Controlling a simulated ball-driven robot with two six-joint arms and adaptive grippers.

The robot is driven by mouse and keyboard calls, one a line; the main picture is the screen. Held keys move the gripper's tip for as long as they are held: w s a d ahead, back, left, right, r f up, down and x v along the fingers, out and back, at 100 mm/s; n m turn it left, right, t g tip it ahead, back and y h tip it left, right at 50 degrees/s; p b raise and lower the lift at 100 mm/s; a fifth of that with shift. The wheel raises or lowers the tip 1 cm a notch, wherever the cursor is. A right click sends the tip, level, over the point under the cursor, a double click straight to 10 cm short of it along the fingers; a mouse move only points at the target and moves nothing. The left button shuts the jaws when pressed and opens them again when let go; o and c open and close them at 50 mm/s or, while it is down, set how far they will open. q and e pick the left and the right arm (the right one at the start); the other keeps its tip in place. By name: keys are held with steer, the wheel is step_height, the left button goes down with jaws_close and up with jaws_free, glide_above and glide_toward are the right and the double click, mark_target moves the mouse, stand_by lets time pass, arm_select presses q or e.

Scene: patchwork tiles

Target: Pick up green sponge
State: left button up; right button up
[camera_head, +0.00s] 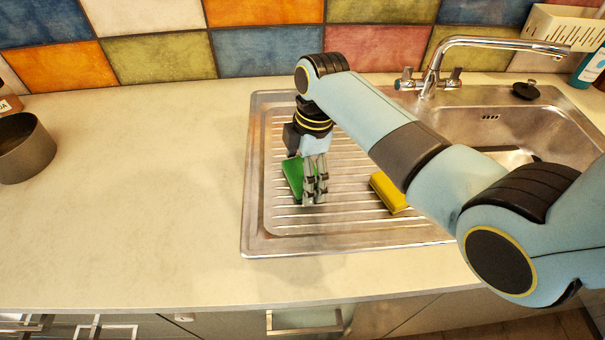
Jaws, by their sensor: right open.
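The green sponge (292,176) lies on the ribbed metal drainboard (275,225) left of the sink bowl. My right gripper (315,199) points down right at the sponge, its fingers in front of the sponge's right side and hiding part of it. The gripper is open. I cannot tell whether the fingers touch the sponge. My left gripper is not in the view.
A yellow sponge (387,194) lies on the drainboard to the right, partly behind my right arm. The sink bowl (500,115) and tap (440,70) are at the back right. A dark pot (25,150) stands at far left. The counter between is clear.

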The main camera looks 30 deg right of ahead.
steer(key=shift+c, duration=0.5)
steer(key=c, duration=0.5)
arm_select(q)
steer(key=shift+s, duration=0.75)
arm_select(e)
steer(key=shift+o, duration=0.2)
steer(key=shift+r, duration=0.2)
steer(key=shift+r, duration=0.25)
steer(key=r, duration=0.2)
steer(key=d+r, duration=0.1)
steer(key=shift+s+r+b, duration=0.2)
steer(key=shift+r+b, duration=0.1)
steer(key=shift+r, duration=0.05)
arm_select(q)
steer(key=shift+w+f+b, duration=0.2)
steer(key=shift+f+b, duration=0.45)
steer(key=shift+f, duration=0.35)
arm_select(e)
steer(key=s+d+r, duration=0.5)
steer(key=d+r, duration=0.1)
steer(key=d, duration=0.3)
steer(key=shift+s+r, duration=0.2)
steer(key=shift+r, duration=0.1)
